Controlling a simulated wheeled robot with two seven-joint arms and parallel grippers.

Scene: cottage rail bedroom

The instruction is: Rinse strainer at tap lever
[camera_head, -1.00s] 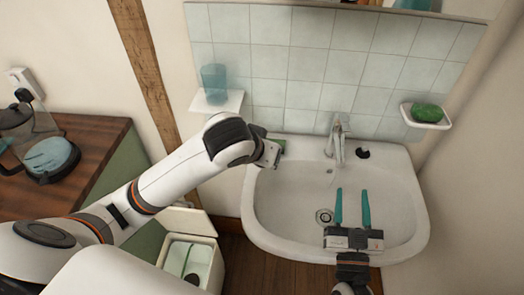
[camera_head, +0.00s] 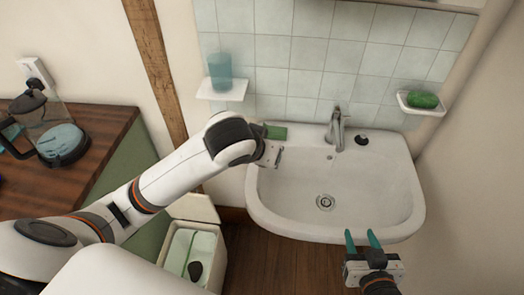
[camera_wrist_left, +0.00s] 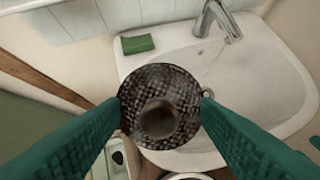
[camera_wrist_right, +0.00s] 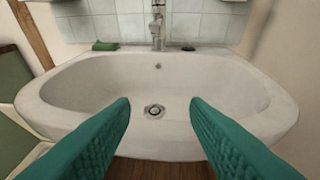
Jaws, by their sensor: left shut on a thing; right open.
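The tap with its lever (camera_head: 337,128) stands at the back of the white sink (camera_head: 262,215). It also shows in the left wrist view (camera_wrist_left: 215,20) and the right wrist view (camera_wrist_right: 157,25). A faint streak lies below the spout in the left wrist view; I cannot tell if water runs. A round dark mesh strainer (camera_wrist_left: 160,82) with a brownish centre sits between my left gripper's teal fingers (camera_wrist_left: 160,108), shut on it. The strainer is hidden in the head view, where my left arm ends by the sink's left rim. My right gripper (camera_head: 362,240) is open and empty at the sink's front edge.
A green sponge (camera_head: 276,132) lies on the sink's back left corner and a dark plug (camera_head: 361,139) right of the tap. A glass jug (camera_head: 62,140) stands on the wooden counter. An open bin (camera_head: 215,248) stands left of the sink. The basin is empty.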

